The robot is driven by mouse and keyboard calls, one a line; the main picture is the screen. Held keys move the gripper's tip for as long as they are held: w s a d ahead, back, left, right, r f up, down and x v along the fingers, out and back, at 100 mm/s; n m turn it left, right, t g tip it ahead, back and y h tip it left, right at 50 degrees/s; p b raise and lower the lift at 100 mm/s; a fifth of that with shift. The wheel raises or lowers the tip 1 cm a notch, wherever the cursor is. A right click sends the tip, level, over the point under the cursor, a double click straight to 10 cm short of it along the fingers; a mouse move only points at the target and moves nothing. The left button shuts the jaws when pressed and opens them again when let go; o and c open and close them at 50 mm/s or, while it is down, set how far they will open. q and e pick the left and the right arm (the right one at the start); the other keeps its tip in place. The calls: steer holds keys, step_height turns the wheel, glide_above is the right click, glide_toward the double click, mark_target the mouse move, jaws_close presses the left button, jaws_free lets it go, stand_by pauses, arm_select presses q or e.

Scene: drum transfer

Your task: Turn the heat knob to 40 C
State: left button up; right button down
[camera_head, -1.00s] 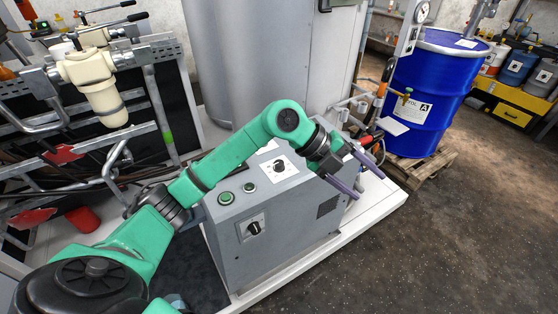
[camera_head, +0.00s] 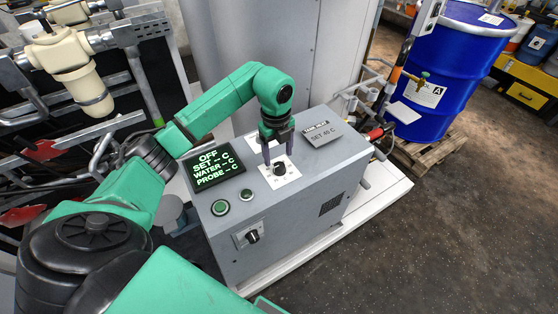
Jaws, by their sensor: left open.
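The heat knob (camera_head: 280,168) is a black dial on a white scale plate (camera_head: 287,181) on top of the grey control box (camera_head: 290,205). My left gripper (camera_head: 277,160) points down over this knob with its purple fingers apart, one to the knob's left and one at its upper right. Whether the fingers touch the knob cannot be told. A display (camera_head: 214,168) reads OFF, with dashes for SET, WATER and PROBE. My right gripper is not in view.
A green button (camera_head: 220,207) and a smaller button (camera_head: 246,195) sit left of the knob. A black switch (camera_head: 252,236) is on the box's front. A large grey tank (camera_head: 235,50) stands close behind. A blue drum (camera_head: 440,75) stands on a pallet at right. The right floor is clear.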

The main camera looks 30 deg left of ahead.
mark_target(279, 165)
arm_select(q)
steer(key=f, duration=0.2)
steer(key=shift+w+a+f, duration=0.2)
steer(key=shift+w+f, duration=0.15)
steer(key=shift+f, duration=0.05)
steer(key=f, duration=0.3)
steer(key=shift+w+p, duration=0.35)
steer(key=shift+p, duration=0.05)
steer(key=shift+s+f, duration=0.15)
steer(key=shift+s+d, duration=0.15)
steer(key=shift+c, duration=0.8)
jaws_close()
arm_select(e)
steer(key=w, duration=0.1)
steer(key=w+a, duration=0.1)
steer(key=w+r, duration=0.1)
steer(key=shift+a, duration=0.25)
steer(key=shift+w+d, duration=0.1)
